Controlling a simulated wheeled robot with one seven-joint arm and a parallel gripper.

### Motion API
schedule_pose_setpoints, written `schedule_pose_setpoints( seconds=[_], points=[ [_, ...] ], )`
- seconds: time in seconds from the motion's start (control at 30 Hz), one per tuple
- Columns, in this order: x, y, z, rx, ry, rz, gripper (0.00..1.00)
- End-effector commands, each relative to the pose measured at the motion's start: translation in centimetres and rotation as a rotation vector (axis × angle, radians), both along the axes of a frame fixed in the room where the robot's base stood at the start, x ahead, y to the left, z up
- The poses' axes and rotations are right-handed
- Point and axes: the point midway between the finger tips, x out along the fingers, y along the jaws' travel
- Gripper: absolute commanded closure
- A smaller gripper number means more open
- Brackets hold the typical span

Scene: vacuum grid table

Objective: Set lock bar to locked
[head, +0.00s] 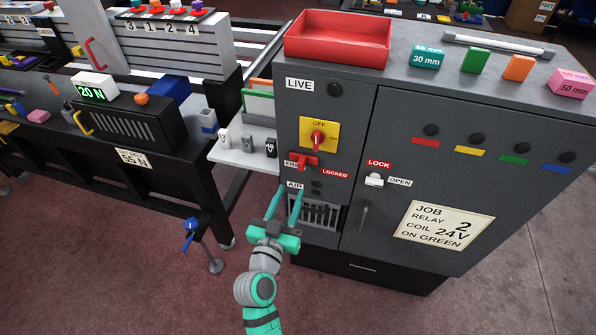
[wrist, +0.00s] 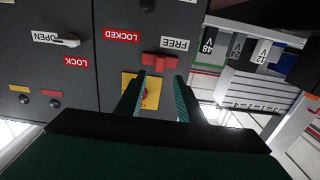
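The red lock bar (head: 304,161) sits on the cabinet front between the FREE label (head: 292,164) and the LOCKED label (head: 336,173). It overlaps part of the FREE label in the head view. In the upside-down wrist view the bar (wrist: 160,63) lies roughly crosswise, just beyond my fingertips, with the LOCKED label (wrist: 121,36) on its left and FREE (wrist: 175,44) on its right. My gripper (head: 291,191) is open and empty, below the bar in the head view. In the wrist view its fingers (wrist: 160,80) are apart, with no clear contact with the bar.
A yellow rotary switch (head: 320,134) with a red handle is above the bar. A white latch (head: 374,180) sits right, between LOCK and OPEN. A vent (head: 318,214) is below. A shelf (head: 240,157) with small blocks juts out left of the cabinet.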

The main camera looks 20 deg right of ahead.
Motion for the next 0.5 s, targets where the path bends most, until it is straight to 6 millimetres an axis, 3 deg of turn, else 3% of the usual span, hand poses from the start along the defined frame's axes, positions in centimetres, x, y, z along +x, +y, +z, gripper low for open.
schedule_pose_setpoints(
  seconds=[0.5],
  points=[
    [6.9, -4.5, 0.0, 0.000, 0.000, 0.004, 0.66]
  ],
)
